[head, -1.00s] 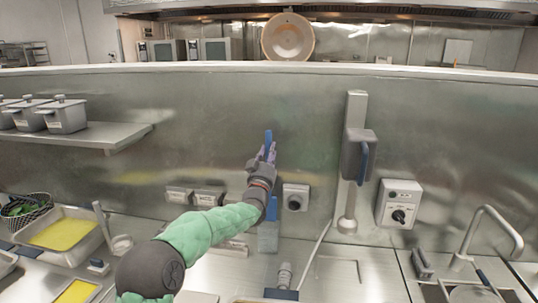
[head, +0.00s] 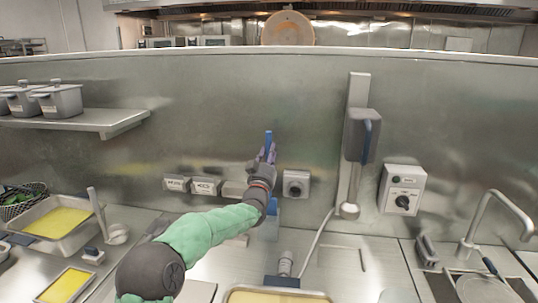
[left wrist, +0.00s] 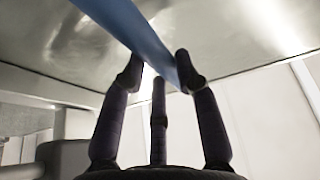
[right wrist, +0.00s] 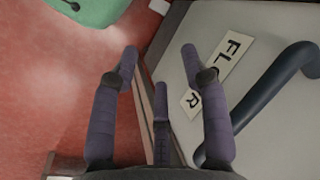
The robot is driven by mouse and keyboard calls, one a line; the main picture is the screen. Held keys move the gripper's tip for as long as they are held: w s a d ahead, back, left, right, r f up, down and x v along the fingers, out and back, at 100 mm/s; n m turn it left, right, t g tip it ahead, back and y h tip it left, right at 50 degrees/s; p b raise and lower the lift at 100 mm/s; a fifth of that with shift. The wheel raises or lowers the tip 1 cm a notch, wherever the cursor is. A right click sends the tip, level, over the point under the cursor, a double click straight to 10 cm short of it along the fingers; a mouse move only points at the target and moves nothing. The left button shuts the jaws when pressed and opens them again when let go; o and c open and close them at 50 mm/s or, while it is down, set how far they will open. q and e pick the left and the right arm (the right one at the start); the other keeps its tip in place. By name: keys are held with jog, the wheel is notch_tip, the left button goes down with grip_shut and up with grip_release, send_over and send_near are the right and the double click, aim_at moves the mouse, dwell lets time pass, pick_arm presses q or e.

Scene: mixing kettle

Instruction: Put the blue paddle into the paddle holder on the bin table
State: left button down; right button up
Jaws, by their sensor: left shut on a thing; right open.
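The blue paddle (head: 268,137) is upright in my left gripper (head: 266,153), in front of the steel back wall. Its handle tip shows above the fingers, and a blue part shows below my wrist. In the left wrist view the paddle's blue shaft (left wrist: 140,32) passes between the fingertips (left wrist: 160,70), which are shut on it. A pale bluish box (head: 267,229), perhaps the paddle holder, stands on the counter under my wrist. I cannot tell whether the paddle's lower end is inside it. My right gripper (right wrist: 160,55) is open and empty beside a labelled lid.
A pan of yellow liquid (head: 102,219) stands at left, with a ladle beside it. A wall dispenser (head: 361,135), a control box (head: 403,189) and a tap (head: 500,205) are at right. The labelled lid (right wrist: 265,25) has a dark handle.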

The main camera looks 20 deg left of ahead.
pick_arm(q)
jog(key=shift+f, duration=0.45)
notch_tip(320, 180, down, 6)
jog(key=b, duration=0.6)
jog(key=shift+f, duration=0.15)
jog(key=shift+f, duration=0.15)
dwell(0.5)
jog(key=shift+c, duration=1.7)
grip_release()
jog(key=shift+f, duration=0.1)
